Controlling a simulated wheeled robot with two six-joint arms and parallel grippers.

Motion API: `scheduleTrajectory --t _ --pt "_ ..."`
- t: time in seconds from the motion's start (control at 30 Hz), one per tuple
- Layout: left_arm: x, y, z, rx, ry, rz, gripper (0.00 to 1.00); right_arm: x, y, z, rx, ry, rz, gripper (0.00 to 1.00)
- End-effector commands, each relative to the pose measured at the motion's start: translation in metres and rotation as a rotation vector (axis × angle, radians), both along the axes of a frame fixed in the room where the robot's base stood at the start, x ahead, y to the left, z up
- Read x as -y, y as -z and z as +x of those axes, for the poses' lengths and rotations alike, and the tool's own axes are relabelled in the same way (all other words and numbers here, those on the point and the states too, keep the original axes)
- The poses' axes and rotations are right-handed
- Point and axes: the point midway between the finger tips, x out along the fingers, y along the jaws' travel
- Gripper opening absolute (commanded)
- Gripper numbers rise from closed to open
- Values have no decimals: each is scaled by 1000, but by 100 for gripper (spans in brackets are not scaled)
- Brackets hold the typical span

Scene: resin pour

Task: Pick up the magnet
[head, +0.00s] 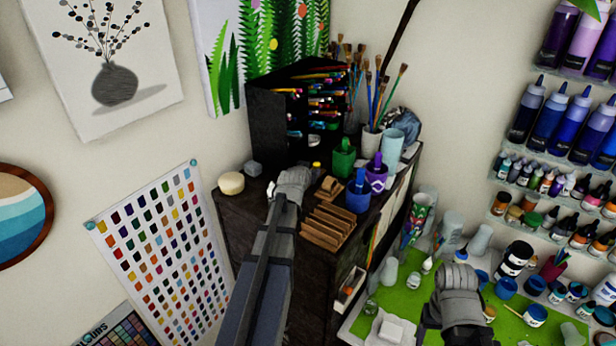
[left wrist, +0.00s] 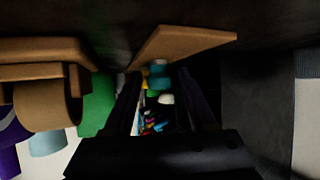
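I cannot pick out the magnet for certain. My left gripper (head: 291,182) reaches over the dark cabinet top (head: 240,208), near a small grey block (head: 252,168) and a round cream piece (head: 231,184). In the left wrist view its two dark fingers (left wrist: 158,75) stand apart with a gap between them. Small yellow, teal and white things (left wrist: 165,98) show through that gap, too small and dark to name; no grip on them shows. My right gripper (head: 458,290) hangs over the green mat (head: 405,297); its finger opening is not clear.
A brown wooden rack (head: 328,227) stands right of my left gripper. A dark pencil organizer (head: 268,128) stands behind. Paint jars (head: 513,258) crowd the right.

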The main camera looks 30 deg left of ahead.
Motion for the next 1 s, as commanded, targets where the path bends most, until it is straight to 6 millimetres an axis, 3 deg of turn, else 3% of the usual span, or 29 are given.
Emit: scheduleTrajectory --t 0.03,0.5,1.0 --pt "0 0 0 0 0 0 51 0 0 0 0 0 0 67" --pt "0 0 0 0 0 0 0 0 0 0 0 0 0 67" --pt "0 -1 0 0 0 0 0 0 -1 0 0 1 0 67"
